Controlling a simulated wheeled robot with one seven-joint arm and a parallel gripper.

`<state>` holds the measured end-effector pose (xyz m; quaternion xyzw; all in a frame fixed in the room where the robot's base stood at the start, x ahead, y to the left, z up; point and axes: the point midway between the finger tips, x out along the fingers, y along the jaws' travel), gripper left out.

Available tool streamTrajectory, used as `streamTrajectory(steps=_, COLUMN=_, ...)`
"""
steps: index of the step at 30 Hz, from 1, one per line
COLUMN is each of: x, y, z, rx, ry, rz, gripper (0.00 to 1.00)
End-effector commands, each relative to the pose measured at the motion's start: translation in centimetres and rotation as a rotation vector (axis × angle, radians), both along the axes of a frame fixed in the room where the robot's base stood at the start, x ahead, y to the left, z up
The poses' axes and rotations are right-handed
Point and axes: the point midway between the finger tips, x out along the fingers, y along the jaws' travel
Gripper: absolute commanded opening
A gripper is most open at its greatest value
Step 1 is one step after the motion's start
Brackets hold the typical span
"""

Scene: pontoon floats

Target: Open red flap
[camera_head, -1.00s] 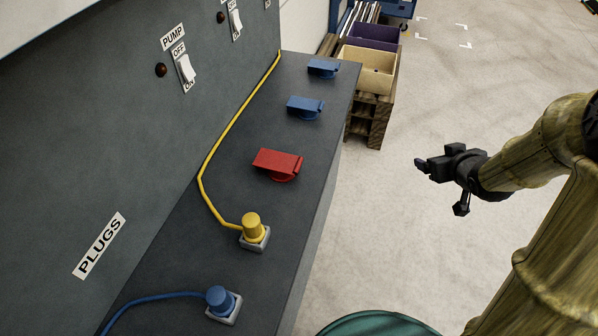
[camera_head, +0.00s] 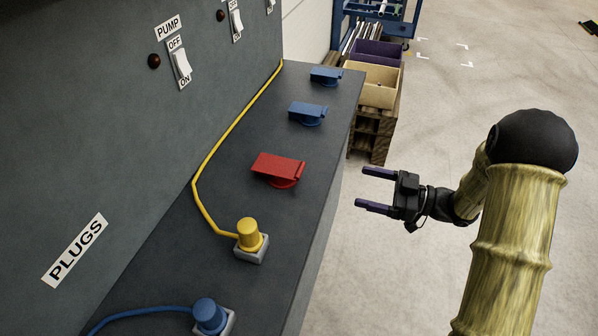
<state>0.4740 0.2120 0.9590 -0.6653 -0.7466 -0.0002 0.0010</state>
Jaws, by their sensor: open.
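The red flap (camera_head: 278,167) is a flat red cover on a round red base on the dark grey ledge. It lies flat over its base, looking shut. My gripper (camera_head: 368,189) is open and empty, to the right of the red flap and beyond the ledge's right edge. Its two dark fingers point left toward the flap, with a clear gap between them and the ledge. Nothing hides the flap.
Two blue flaps (camera_head: 307,113) (camera_head: 325,76) sit farther back on the ledge (camera_head: 215,195). A yellow plug (camera_head: 249,235) with a cable and a blue plug (camera_head: 209,315) stand nearer. A switch panel (camera_head: 90,110) rises at left. Crates (camera_head: 371,86) stand behind.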

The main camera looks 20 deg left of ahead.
Motion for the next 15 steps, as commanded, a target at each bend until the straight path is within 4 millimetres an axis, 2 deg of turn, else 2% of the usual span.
streamTrajectory(steps=8, x=-0.1, y=0.8, z=0.1, rx=-0.001, ry=-0.001, rz=-0.001, gripper=0.82)
streamTrajectory(steps=15, x=-0.5, y=4.2, z=0.1, rx=-0.001, ry=0.0, rz=0.001, gripper=0.82)
